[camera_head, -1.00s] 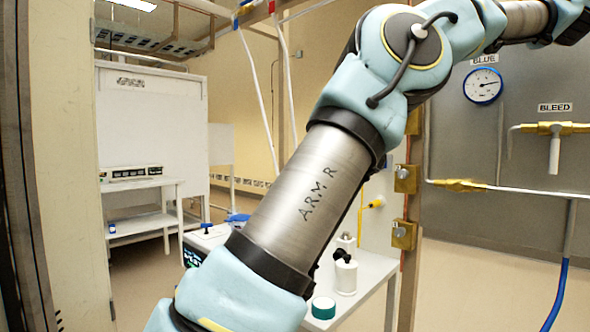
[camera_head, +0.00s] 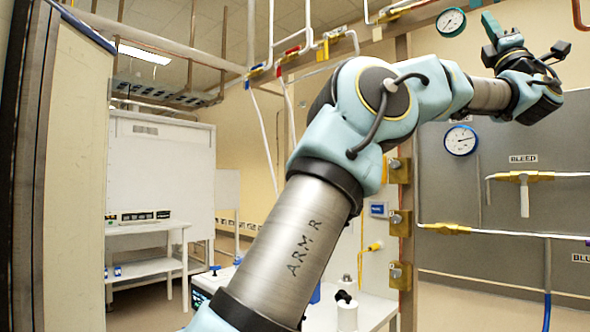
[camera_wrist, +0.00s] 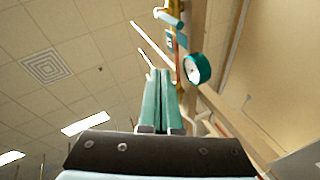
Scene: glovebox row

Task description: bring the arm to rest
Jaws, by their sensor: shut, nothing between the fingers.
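My arm rises from the bottom middle of the head view, bends at an elbow and reaches to the upper right. My gripper (camera_head: 490,27) is at the arm's far end, with its teal fingers pointing up, near a teal-rimmed gauge. In the wrist view my gripper (camera_wrist: 162,80) has its two teal fingers side by side, shut and empty, pointing toward the ceiling. I see nothing held.
The teal-rimmed gauge (camera_head: 451,22) also shows in the wrist view (camera_wrist: 197,68), close right of the fingers. A white-faced gauge (camera_head: 461,140) and a bleed valve (camera_head: 524,178) are on the grey panel. A white bench (camera_head: 375,309) stands below the arm.

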